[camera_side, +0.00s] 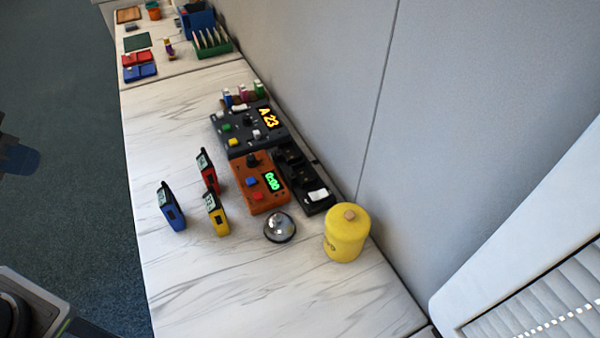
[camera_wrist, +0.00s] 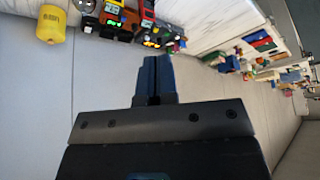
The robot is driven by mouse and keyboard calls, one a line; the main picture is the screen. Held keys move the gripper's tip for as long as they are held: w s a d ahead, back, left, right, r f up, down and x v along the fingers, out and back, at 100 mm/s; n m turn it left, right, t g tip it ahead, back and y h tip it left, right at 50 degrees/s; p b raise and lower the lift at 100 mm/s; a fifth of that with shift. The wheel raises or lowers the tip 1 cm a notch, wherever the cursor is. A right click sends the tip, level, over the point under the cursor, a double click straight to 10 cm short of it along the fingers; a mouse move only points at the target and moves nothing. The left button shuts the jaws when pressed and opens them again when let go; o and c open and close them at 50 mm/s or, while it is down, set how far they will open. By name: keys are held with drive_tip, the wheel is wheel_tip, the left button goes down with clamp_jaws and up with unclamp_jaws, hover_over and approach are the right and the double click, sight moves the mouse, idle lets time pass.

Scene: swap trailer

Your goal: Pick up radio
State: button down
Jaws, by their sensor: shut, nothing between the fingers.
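Three small upright handheld radios stand on the white marbled counter in the side view: a blue radio (camera_side: 172,208), a yellow radio (camera_side: 217,214) and a red radio (camera_side: 207,171). In the wrist view, the yellow radio (camera_wrist: 112,8) and the red radio (camera_wrist: 148,10) show at the top edge, partly cut off. My gripper (camera_wrist: 156,62) has dark blue fingers, shut together and empty, well apart from the radios.
Beside the radios are an orange timer box (camera_side: 262,184), a silver bell (camera_side: 280,227), a yellow canister (camera_side: 346,233), a black panel (camera_side: 303,180) and a dark "A23" console (camera_side: 248,128). A wall (camera_side: 330,70) borders the counter. The counter's front is clear.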

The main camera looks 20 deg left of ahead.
drive_tip(key=c, duration=0.7)
unclamp_jaws()
drive_tip(key=n+g+y, duration=0.2)
drive_tip(key=n+y, duration=0.1)
drive_tip(key=n, duration=0.6)
hover_over(212, 201)
drive_tip(key=s+d, duration=0.3)
wheel_tip(212, 201, down, 14)
drive_tip(key=x, duration=1.3)
drive_tip(key=shift+s+a+f, duration=0.15)
drive_tip(key=shift+s+f, duration=0.1)
